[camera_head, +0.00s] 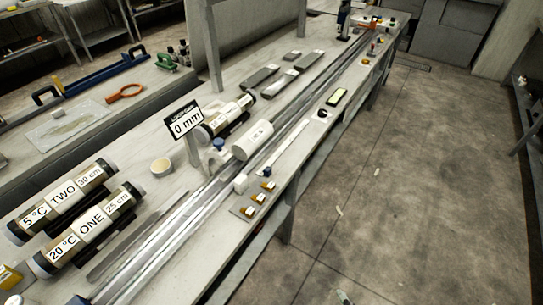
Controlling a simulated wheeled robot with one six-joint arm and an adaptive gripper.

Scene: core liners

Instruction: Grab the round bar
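A longer thin grey bar (122,248) lies at the near left, beside the rails. I cannot tell from here which of these has a round section. My gripper cannot be made out in this view, so its place relative to the bars is not shown.
Long metal rails (165,242) run along the bench, with a white cylinder (253,140) over them. A "0 mm" display (186,121) stands behind. Labelled liners TWO (63,199) and ONE (90,227) lie at the left. The floor (400,175) at right is mostly clear.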

